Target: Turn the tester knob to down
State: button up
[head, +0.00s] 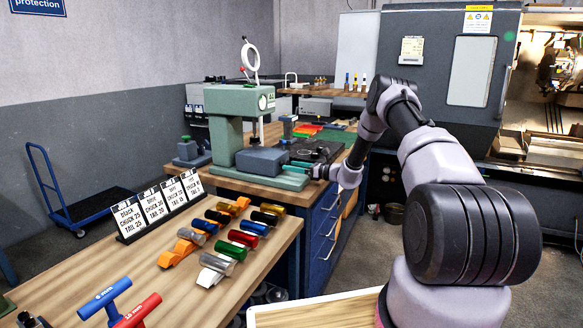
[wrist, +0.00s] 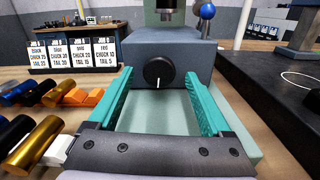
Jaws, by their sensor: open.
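The tester (head: 225,105) is a green machine with a round dial, on the wooden bench in the head view. Its grey-blue block (head: 262,161) faces my gripper. In the wrist view the black round tester knob (wrist: 158,73) sits on the front of that block (wrist: 190,62). Its white mark points straight down in that picture. My gripper (wrist: 157,80) has teal fingers, open, one on each side of the knob with gaps between. Nothing is held. In the head view my gripper (head: 303,168) reaches the block from the right, and the knob cannot be made out.
A front table holds several coloured cylinders (head: 243,238), job cards (head: 160,207) and T-handle keys (head: 105,299). A blue-handled ball lever (wrist: 207,12) rises behind the block. A dark plate (wrist: 295,78) lies to the right. A lathe (head: 450,90) stands behind my arm.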

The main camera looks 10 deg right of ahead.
jog(key=shift+w+a, duration=0.25)
jog(key=shift+a, duration=0.2)
jog(key=shift+c, duration=0.3)
grip_shut()
